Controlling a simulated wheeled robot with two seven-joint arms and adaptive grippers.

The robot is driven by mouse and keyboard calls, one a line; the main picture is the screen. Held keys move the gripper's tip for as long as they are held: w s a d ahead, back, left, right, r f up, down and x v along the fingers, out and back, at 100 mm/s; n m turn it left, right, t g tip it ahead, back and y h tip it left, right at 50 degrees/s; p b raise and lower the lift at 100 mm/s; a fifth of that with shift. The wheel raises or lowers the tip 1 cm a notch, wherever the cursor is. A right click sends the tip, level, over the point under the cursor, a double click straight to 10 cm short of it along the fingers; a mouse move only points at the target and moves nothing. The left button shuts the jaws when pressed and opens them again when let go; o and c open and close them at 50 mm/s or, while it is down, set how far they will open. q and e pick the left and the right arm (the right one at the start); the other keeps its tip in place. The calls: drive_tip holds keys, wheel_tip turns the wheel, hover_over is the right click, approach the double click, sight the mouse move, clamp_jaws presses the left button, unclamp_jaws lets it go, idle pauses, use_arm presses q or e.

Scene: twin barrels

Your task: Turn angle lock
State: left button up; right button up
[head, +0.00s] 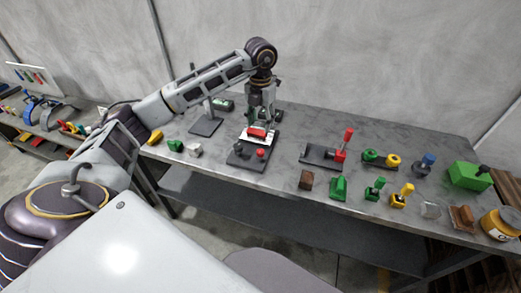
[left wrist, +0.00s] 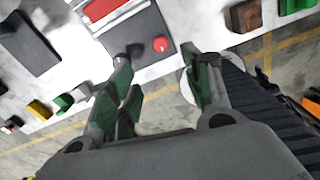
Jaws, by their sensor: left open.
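My left gripper (head: 262,118) is over a black-based device (head: 243,157) on the table. It is open and empty; its two green-padded fingers (left wrist: 160,80) stand apart in the left wrist view. The device has a red knob (head: 261,154), a dark grey knob (head: 238,150) and a red block (head: 257,132) on a white plate. The red knob (left wrist: 160,44) shows in the left wrist view beyond and between the fingers. I cannot tell which part is the angle lock. The gripper hides part of the device's back. My right gripper is not in view.
To the right stand a black base with a red lever (head: 341,152), green and yellow parts (head: 392,160), a brown block (head: 306,179), a green box (head: 468,176) and a jar (head: 501,223). A dark stand (head: 205,126) is to the left. Bare tabletop lies between the devices.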

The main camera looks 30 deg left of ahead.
sight(260, 151)
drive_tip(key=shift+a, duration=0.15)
use_arm(q)
wheel_tip(260, 151, down, 14)
drive_tip(key=shift+r+p, duration=0.1)
drive_tip(key=shift+p, duration=0.65)
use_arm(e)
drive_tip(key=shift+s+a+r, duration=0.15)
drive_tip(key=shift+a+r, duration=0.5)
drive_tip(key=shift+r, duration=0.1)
use_arm(q)
drive_tip(key=c, duration=1.1)
drive_tip(key=shift+o, duration=0.2)
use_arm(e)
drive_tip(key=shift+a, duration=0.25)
